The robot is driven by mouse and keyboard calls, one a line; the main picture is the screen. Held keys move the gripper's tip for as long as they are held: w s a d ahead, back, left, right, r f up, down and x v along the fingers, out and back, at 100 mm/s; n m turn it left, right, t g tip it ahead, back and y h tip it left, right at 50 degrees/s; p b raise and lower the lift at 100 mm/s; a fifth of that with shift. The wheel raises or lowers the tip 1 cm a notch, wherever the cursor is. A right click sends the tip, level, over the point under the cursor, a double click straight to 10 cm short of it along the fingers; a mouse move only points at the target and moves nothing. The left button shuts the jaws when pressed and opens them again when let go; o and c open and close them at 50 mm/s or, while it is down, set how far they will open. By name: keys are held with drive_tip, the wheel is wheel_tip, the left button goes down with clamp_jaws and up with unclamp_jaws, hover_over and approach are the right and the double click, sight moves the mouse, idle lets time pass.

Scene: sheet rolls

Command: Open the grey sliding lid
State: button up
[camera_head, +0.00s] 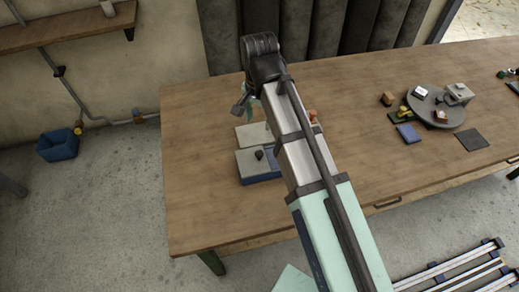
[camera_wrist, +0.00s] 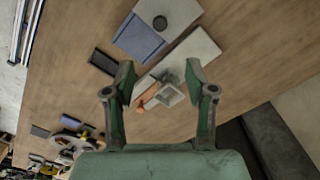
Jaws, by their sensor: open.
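The grey lid with a round black knob (camera_head: 259,155) sits on a blue box (camera_head: 263,178) on the left part of the table. In the wrist view the grey lid (camera_wrist: 178,10) is at the top, with a blue strip (camera_wrist: 137,38) beside it. A flat light grey panel (camera_head: 252,135) lies just behind the lid; it also shows in the wrist view (camera_wrist: 195,50). My gripper (camera_wrist: 158,84) is open and empty, its two green fingers apart above the table. In the head view my arm partly hides it, and it is behind the box, clear of the knob.
Below the fingers are a grey square frame (camera_wrist: 170,95) and an orange piece (camera_wrist: 149,97). A dark block (camera_wrist: 104,62) lies beside the blue strip. A round grey turntable (camera_head: 437,108) with small items stands at the right. The table's left end (camera_head: 200,190) is clear.

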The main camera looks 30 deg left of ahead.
sight(260, 153)
wheel_tip(260, 153, down, 16)
drive_tip(key=p, duration=0.3)
drive_tip(key=shift+f, duration=0.25)
clamp_jaws()
